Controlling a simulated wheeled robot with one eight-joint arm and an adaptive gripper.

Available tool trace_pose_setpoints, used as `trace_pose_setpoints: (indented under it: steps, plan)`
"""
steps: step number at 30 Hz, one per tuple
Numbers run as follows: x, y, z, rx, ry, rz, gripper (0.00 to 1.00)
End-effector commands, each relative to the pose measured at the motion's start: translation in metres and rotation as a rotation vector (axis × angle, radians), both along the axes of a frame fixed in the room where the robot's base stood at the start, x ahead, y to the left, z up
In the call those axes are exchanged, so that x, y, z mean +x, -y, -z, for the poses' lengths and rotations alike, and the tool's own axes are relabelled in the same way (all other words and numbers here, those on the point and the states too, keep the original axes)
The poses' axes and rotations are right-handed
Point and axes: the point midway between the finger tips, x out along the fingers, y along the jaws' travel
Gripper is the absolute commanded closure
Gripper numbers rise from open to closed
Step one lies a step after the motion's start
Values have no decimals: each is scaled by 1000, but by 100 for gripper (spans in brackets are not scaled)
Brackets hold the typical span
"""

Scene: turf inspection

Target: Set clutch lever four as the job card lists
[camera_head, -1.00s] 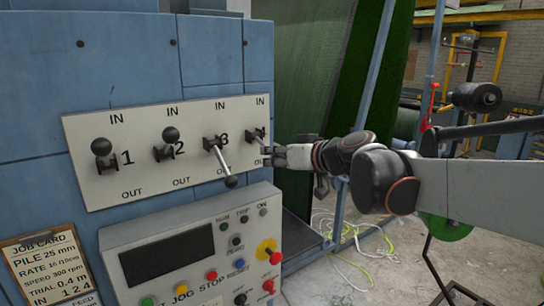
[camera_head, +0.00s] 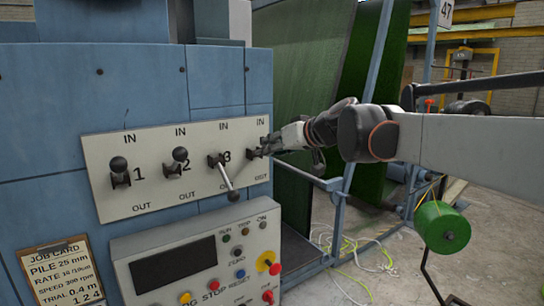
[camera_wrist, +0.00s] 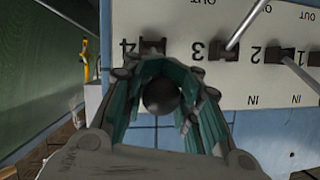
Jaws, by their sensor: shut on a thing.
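Clutch lever four's base (camera_head: 252,153) is at the right end of the white lever plate (camera_head: 150,208). In the head view, my gripper (camera_head: 276,145) covers most of this lever. In the wrist view, which is upside down, my gripper (camera_wrist: 164,76) is shut around lever four's black knob (camera_wrist: 161,99). The knob lies on the IN side of its base (camera_wrist: 153,46). Lever three (camera_head: 228,180) points down toward OUT. Levers one (camera_head: 119,171) and two (camera_head: 175,164) have their knobs up toward IN. The job card (camera_head: 65,270) shows "1 2 4" at its lower edge.
A control box (camera_head: 200,265) with a dark screen and coloured buttons juts out below the plate. Green turf (camera_head: 373,120) hangs behind a blue frame at the right. Yellow and white cords (camera_head: 375,255) lie on the floor. A green reel (camera_head: 442,227) stands at the right.

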Motion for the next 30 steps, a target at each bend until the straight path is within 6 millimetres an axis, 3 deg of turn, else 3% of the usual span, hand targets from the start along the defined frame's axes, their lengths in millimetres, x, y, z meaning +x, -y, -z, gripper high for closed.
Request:
trace_pose_setpoints:
  steps: [9, 26, 27, 30]
  plan:
    - [7, -3, -15, 6, 3, 5, 100]
    - [9, -5, -19, 7, 4, 5, 100]
    - [9, -5, -19, 7, 4, 5, 77]
    - [9, -5, -19, 7, 4, 5, 56]
